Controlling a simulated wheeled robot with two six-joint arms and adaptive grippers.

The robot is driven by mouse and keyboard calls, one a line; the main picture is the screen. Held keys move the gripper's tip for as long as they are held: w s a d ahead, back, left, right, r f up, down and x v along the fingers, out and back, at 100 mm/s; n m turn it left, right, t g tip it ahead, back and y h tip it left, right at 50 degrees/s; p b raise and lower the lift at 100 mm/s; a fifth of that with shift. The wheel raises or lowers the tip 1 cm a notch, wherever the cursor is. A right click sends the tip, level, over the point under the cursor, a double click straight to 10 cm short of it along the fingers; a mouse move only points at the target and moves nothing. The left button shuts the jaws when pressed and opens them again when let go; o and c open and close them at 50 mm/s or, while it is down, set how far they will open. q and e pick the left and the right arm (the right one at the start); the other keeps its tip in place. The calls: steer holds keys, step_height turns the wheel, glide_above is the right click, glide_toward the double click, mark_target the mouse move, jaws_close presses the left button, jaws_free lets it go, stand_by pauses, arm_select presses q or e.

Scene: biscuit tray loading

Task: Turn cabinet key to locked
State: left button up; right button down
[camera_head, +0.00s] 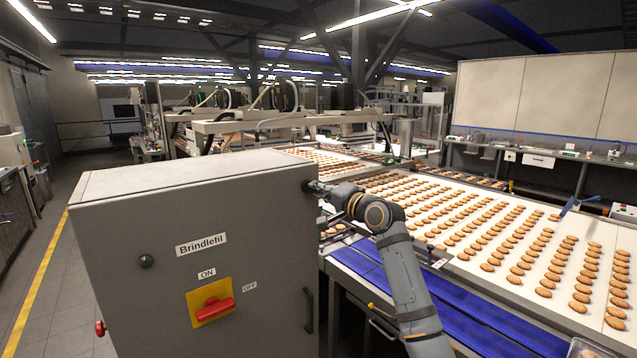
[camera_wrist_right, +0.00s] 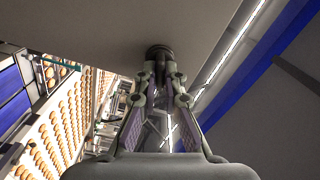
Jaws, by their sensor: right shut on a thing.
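The grey cabinet (camera_head: 130,215) stands in the left foreground, with a "Brindlefil" label, a red rotary handle (camera_head: 213,306) and ON and OFF labels on its front. My right gripper (camera_head: 321,188) reaches the upper part of the cabinet's right side. In the right wrist view my right gripper (camera_wrist_right: 161,80) is shut, its fingertips together at a dark round lock (camera_wrist_right: 159,52) on the cabinet face. It grips the key there, which is mostly hidden between the fingertips. I cannot tell the key's angle. My left gripper is not in view.
A conveyor (camera_head: 480,225) with rows of biscuits lies right of the cabinet, with a blue edge (camera_head: 450,310) along its front. A black door handle (camera_head: 309,310) sits low on the cabinet's right edge. The aisle at left is clear.

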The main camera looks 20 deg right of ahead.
steer(key=shift+m+p, duration=1.45)
steer(key=shift+m, duration=0.45)
steer(key=c, duration=1.5)
jaws_free()
steer(key=shift+f, duration=0.1)
steer(key=shift+o, duration=0.2)
steer(key=v, duration=1.2)
